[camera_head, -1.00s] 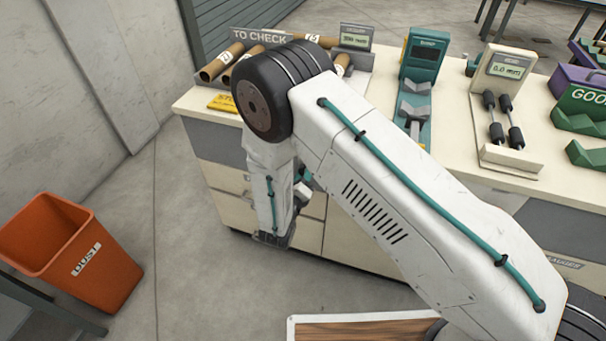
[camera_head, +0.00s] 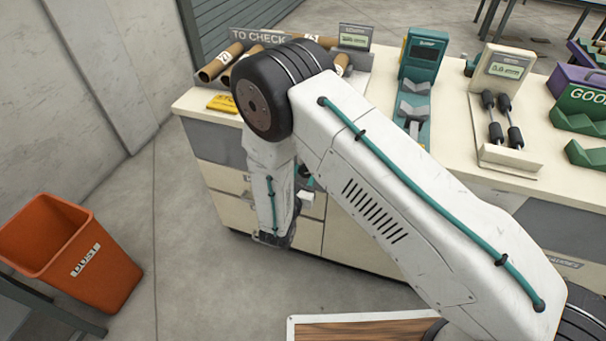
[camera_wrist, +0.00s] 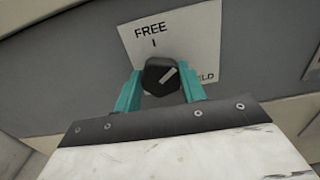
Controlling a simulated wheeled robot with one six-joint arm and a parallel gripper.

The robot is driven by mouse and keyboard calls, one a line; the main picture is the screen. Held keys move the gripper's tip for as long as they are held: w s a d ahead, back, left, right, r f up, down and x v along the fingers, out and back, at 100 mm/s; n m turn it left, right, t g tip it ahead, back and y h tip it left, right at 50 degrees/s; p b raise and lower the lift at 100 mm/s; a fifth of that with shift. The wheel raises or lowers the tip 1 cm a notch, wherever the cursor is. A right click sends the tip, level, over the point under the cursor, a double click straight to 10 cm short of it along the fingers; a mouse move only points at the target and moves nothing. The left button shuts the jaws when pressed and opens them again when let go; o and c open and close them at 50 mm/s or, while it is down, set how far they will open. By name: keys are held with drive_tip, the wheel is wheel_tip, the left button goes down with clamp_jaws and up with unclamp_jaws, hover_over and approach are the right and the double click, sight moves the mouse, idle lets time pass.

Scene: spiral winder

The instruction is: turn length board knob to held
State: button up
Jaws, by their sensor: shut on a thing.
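The black length board knob (camera_wrist: 160,76) is on a white label plate (camera_wrist: 190,40) on a grey panel in the wrist view. The plate reads FREE at the top, with a tick under it, and a partly hidden word ending in "ELD" at lower right. The knob's pale pointer mark slants toward the upper right, between the two words. My gripper (camera_wrist: 158,90) has its two teal fingers on either side of the knob, shut on it. In the head view the gripper and knob are hidden behind my arm.
A bench (camera_head: 460,165) carries a TO CHECK rack (camera_head: 262,36) with cardboard tubes, a teal gauge (camera_head: 420,62), a white gauge (camera_head: 500,75) and a green GOOD bin (camera_head: 585,100). An orange DUST bin (camera_head: 60,250) stands on open floor at left.

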drive_tip(key=m, duration=1.2)
drive_tip(key=shift+d+f+m, duration=0.1)
drive_tip(key=shift+m, duration=0.3)
idle(0.3)
drive_tip(key=o, duration=1)
drive_tip(key=shift+c, duration=0.2)
drive_tip(key=v, duration=0.8)
